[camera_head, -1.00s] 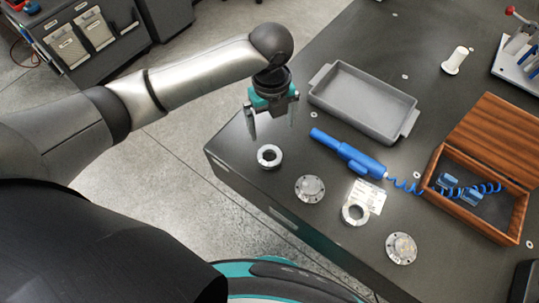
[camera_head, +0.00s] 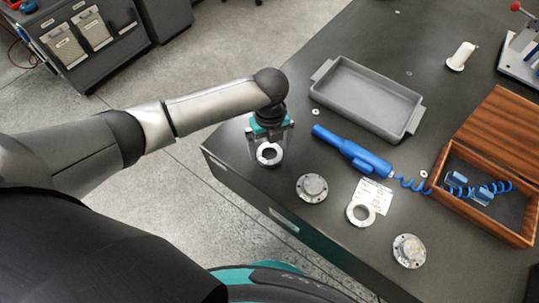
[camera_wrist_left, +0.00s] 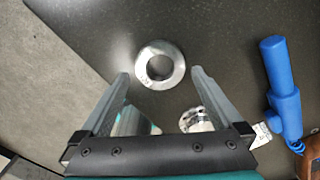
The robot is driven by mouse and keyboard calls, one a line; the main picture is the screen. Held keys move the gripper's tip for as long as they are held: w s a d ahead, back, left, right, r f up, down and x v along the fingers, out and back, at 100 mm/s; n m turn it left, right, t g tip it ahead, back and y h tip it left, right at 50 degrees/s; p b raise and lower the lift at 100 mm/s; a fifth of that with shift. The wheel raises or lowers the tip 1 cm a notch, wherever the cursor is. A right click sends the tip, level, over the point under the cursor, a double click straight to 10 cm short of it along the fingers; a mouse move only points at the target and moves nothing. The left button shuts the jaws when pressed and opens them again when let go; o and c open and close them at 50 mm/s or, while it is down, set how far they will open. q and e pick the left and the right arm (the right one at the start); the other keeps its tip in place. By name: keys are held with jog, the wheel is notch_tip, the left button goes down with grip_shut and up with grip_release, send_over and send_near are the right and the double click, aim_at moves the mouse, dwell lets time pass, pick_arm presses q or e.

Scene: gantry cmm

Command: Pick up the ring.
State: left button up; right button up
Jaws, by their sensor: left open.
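A silver metal ring (camera_head: 269,160) lies flat near the table's left corner. In the left wrist view the ring (camera_wrist_left: 147,72) is just past the fingertips, centred between them, with its dark hole facing up. My left gripper (camera_head: 268,147) points down over this ring, open and empty; its spread fingers also show in the left wrist view (camera_wrist_left: 158,76). How high the tips are above the table is hard to tell. A second, similar ring (camera_head: 353,219) lies to the right, partly on a white paper tag (camera_head: 375,193). My right gripper is not in view.
Two flanged discs (camera_head: 311,188) (camera_head: 409,251) lie along the table's front edge. A blue tool (camera_head: 352,152) with a coiled cord runs to an open wooden box (camera_head: 477,210). A grey tray (camera_head: 318,85) stands behind, a white spool-shaped part (camera_head: 462,56) farther back.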

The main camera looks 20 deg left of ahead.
pick_arm(q)
notch_tip(320, 180, down, 3)
jog(key=shift+r, duration=0.2)
jog(key=shift+r, duration=0.1)
grip_shut()
dwell(0.6)
